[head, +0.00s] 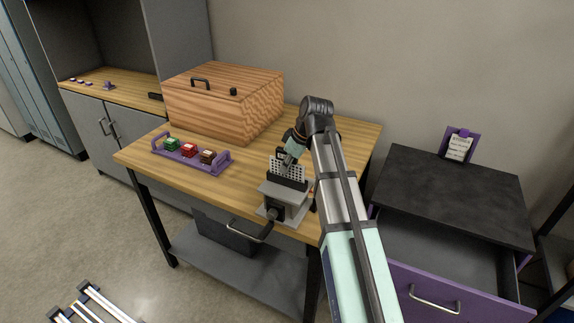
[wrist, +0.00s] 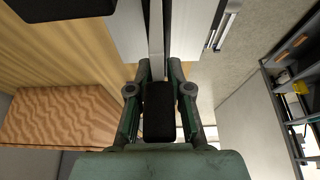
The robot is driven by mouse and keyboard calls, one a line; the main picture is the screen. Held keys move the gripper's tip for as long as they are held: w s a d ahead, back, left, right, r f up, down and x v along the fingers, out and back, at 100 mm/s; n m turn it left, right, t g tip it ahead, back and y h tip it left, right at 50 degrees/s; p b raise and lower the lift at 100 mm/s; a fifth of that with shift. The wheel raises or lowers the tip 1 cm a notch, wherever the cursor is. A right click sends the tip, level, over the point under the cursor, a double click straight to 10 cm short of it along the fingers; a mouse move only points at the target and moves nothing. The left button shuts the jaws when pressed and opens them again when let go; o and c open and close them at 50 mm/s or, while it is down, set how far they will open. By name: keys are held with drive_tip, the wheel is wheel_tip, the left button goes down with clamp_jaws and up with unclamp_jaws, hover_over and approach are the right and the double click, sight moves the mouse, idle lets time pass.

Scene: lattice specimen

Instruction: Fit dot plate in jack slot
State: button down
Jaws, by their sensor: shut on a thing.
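The dot plate (head: 287,171), pale with rows of dark dots, stands upright over the jack (head: 284,199) in the head view. The jack is a grey, vise-like block with dark jaws on top and a crank handle in front. The plate's lower edge meets the dark jaws; I cannot tell how deep it sits in the slot. My gripper (head: 291,156) is above the jack, shut on the plate's dark top grip. In the wrist view, a black block (wrist: 158,112) is between the fingers of my gripper (wrist: 158,92).
A wooden box (head: 225,105) stands behind on the table (head: 140,158). A purple tray (head: 190,157) with green, red and brown blocks lies left of the jack. A dark cabinet (head: 450,195) with an open purple-front drawer (head: 435,297) stands at right. Bare tabletop lies between tray and jack.

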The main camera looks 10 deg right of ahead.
drive_tip(key=c, duration=0.5)
unclamp_jaws()
drive_tip(key=shift+r, duration=0.1)
drive_tip(key=shift+p+v, duration=1.65)
drive_tip(key=shift+v, duration=0.75)
drive_tip(key=shift+s, duration=0.1)
drive_tip(key=shift+r, duration=0.15)
drive_tip(key=v, duration=1.1)
drive_tip(key=shift+s+d+r, duration=0.1)
drive_tip(key=shift+d+r, duration=0.1)
drive_tip(key=shift+r, duration=0.15)
